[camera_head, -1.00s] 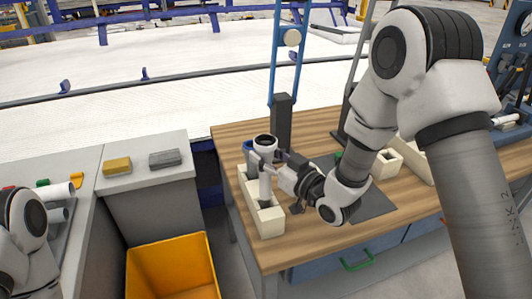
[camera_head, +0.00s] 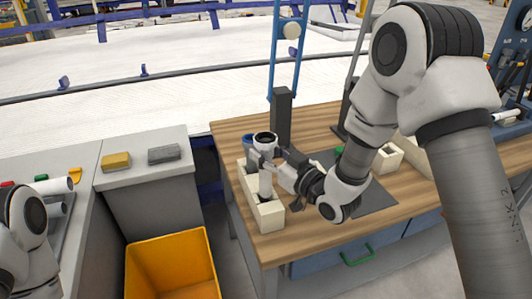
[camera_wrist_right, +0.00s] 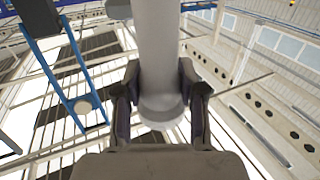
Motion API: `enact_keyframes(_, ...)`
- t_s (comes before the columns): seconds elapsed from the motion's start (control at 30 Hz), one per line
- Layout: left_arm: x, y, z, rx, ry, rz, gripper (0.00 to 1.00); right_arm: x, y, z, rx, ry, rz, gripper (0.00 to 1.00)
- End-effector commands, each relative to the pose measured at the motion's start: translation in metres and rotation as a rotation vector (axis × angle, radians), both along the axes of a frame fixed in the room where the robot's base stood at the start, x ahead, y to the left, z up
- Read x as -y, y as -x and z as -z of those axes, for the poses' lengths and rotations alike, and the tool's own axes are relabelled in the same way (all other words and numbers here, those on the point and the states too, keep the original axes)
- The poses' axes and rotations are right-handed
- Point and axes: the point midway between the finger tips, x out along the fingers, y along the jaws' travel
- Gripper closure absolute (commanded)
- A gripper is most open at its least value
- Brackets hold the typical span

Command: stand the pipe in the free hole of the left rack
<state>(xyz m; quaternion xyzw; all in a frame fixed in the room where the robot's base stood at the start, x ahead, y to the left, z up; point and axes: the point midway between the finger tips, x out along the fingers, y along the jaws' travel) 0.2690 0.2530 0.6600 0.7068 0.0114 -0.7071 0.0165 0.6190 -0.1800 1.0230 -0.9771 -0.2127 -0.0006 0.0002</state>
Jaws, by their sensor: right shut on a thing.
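The left rack (camera_head: 270,221) is a cream block with holes, near the left end of the wooden table. My right gripper (camera_head: 264,158) is shut on a light grey pipe (camera_head: 265,182) and holds it upright over the rack. The pipe's lower end is close to a dark hole in the rack; I cannot tell whether it has entered. In the right wrist view the pipe (camera_wrist_right: 160,45) stands between both fingers (camera_wrist_right: 163,90). The rack's far part is partly hidden by my gripper and the pipe. My left gripper is out of view.
A second cream rack (camera_head: 388,157) stands to the right, partly behind my right arm. A dark post (camera_head: 282,118) rises behind the left rack. An orange bin (camera_head: 172,268) is on the floor to the left. A grey cabinet (camera_head: 150,185) carries yellow and grey blocks.

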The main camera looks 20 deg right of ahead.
Motion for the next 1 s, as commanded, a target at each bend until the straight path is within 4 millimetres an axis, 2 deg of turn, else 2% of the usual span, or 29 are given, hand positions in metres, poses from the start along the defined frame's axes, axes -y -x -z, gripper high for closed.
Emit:
enact_keyframes(0.53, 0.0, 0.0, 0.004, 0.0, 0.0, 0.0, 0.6, 0.0, -0.001, 0.005, 0.0, 0.0, 0.0, 1.0)
enact_keyframes(1.0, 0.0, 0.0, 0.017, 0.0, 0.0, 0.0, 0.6, 0.0, -0.001, 0.019, 0.0, 0.0, 0.0, 1.0)
